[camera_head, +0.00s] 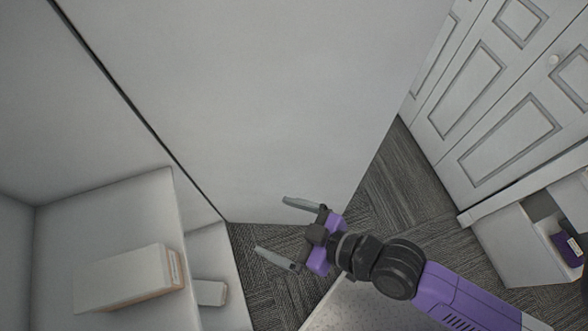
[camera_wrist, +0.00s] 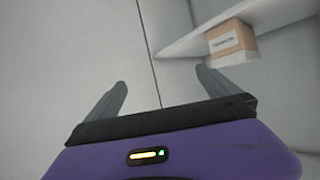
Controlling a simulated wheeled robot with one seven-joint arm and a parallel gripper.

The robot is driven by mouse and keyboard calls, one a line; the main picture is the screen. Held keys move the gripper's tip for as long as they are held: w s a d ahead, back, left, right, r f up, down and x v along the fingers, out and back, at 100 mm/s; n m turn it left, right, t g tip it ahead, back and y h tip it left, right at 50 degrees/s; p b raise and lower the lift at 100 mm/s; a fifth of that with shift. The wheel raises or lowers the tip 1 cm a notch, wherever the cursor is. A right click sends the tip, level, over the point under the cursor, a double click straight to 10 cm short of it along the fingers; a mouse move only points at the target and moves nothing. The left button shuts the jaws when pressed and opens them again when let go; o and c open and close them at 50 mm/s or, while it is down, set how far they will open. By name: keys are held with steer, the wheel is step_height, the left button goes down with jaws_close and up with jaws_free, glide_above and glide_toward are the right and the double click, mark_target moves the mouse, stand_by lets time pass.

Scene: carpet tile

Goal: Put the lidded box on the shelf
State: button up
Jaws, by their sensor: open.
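A pale box with a tan side and a printed label (camera_head: 130,278) rests on a white shelf (camera_head: 110,215) at the lower left of the head view. It also shows in the wrist view as a tan labelled box (camera_wrist: 231,38) on the shelf (camera_wrist: 185,45), at the upper right. I cannot tell for certain whether it has a lid. My gripper (camera_head: 270,225) is open and empty, to the right of the shelf and apart from the box. In the wrist view its two fingers (camera_wrist: 162,78) are spread with nothing between them.
A smaller white block-like thing (camera_head: 210,292) sits on a lower level beside the shelf. A large white panel (camera_head: 250,100) stands beyond my gripper. White panelled doors (camera_head: 500,90) and a cubby holding a purple item (camera_head: 567,246) are at the right. Grey carpet (camera_head: 385,180) shows between them.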

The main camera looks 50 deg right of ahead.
steer(key=s+d+r+m+t+h, duration=0.2)
steer(key=s+d+r, duration=0.4)
steer(key=s+r, duration=0.5)
steer(key=shift+d+r+t+h, duration=0.15)
steer(key=shift+r+t+h, duration=0.15)
steer(key=shift+r+h, duration=0.15)
